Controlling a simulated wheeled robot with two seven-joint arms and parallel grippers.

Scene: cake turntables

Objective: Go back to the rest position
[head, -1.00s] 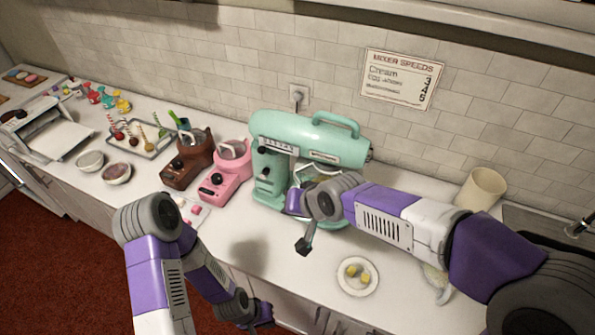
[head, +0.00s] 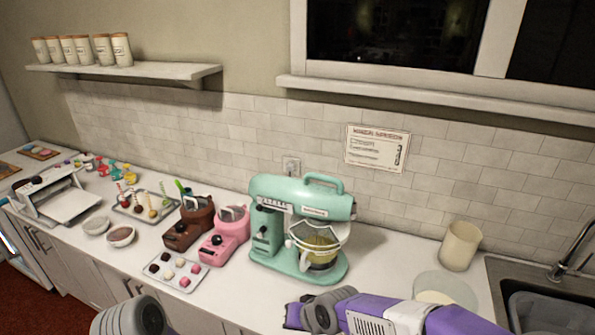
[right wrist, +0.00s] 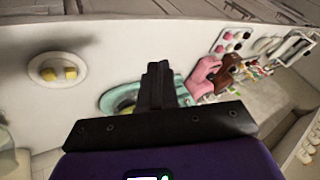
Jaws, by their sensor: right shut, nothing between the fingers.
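My right arm comes in at the bottom right of the head view, and its gripper is cut off below the frame edge. In the right wrist view my right gripper (right wrist: 157,85) is shut, with its dark fingers together and nothing between them. My left gripper is out of view. Only a grey joint of my left arm shows at the bottom left of the head view. The teal stand mixer (head: 300,200) stands on the counter beyond my right arm, with a clear bowl of yellow contents (head: 319,240) under its head.
A pink machine (head: 222,240) and a brown machine (head: 187,228) stand left of the mixer. A tray of sweets (head: 172,272) lies in front. A cream canister (head: 460,246) and sink (head: 550,290) are at right. A plate with yellow pieces (right wrist: 57,70) shows in the wrist view.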

